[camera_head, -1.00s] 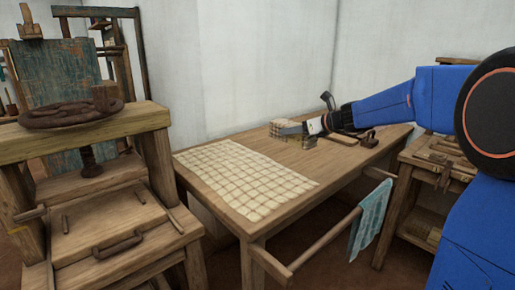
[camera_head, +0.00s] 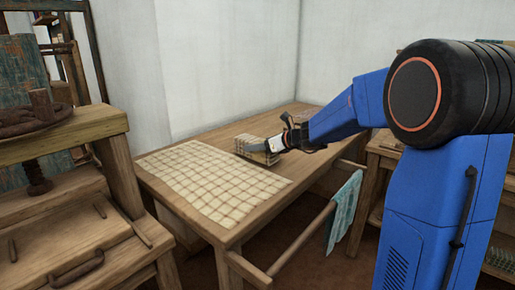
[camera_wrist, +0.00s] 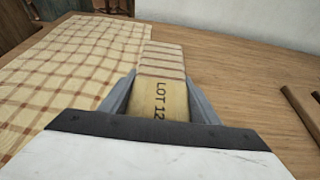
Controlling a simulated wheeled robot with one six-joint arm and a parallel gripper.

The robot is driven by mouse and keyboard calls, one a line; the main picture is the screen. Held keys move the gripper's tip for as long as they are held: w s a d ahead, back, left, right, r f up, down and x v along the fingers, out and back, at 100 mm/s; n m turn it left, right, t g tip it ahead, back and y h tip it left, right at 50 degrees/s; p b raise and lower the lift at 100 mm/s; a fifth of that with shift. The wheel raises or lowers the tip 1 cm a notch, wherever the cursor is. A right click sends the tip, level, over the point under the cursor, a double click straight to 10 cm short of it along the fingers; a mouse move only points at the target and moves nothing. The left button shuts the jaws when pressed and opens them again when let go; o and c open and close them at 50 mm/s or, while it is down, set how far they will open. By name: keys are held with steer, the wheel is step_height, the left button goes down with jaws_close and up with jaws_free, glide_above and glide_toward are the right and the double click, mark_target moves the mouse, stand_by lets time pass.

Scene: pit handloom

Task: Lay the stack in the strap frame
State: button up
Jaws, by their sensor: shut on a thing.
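The stack (camera_head: 252,148) is a block of folded cream checked cloth, at the back part of the table, just beyond the checked cloth spread there. In the wrist view the stack (camera_wrist: 162,62) shows layered edges and a pale band marked LOT 12 (camera_wrist: 160,100). My gripper (camera_head: 274,146) is shut on the stack; in the wrist view its grey fingers (camera_wrist: 160,92) press both sides. Whether the stack touches the table I cannot tell. I cannot make out the strap frame in the current views.
The checked cloth (camera_head: 215,182) covers the table's left part. The wooden table (camera_head: 240,226) has bare wood to the right. A wooden bar (camera_head: 300,240) with a teal cloth (camera_head: 343,208) juts along its front. A wooden press (camera_head: 70,200) stands at left. Brown wooden pieces (camera_wrist: 302,115) lie at right.

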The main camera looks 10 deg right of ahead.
steer(key=shift+f, duration=0.5)
steer(key=shift+f, duration=0.15)
steer(key=o, duration=1.1)
steer(key=shift+f, duration=0.1)
steer(key=shift+o, duration=0.2)
steer(key=shift+s+d+r, duration=0.15)
steer(key=shift+r, duration=0.2)
steer(key=v, duration=1.1)
steer(key=shift+s, duration=0.3)
